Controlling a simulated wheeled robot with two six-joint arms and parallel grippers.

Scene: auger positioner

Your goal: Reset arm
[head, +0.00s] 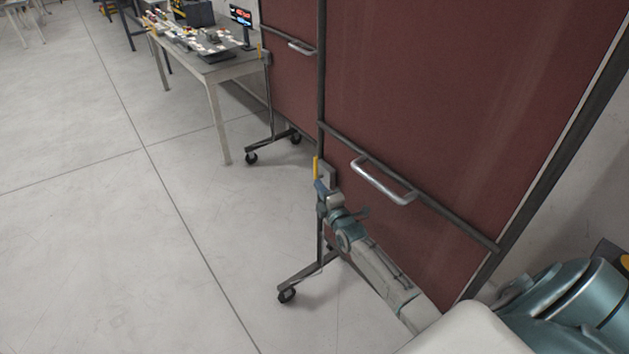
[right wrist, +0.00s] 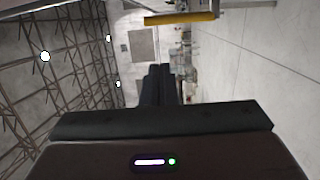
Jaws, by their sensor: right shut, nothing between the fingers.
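My right arm reaches in from the lower right in the head view. My right gripper (head: 322,188) is at its end, close to the edge of a dark red panel (head: 450,90). In the right wrist view the dark fingers of my right gripper (right wrist: 160,78) are together and empty. A yellow bar (head: 316,168) is by the panel edge just above the gripper. It also shows at the top of the right wrist view (right wrist: 180,18); I cannot tell whether the gripper touches it. My left gripper is not in view.
The panel stands on a wheeled frame (head: 310,272) and has a metal handle (head: 384,181) near my arm. A second red panel (head: 290,80) is behind it. A table (head: 215,72) with many small items stands at the back. The floor (head: 110,250) at left is clear.

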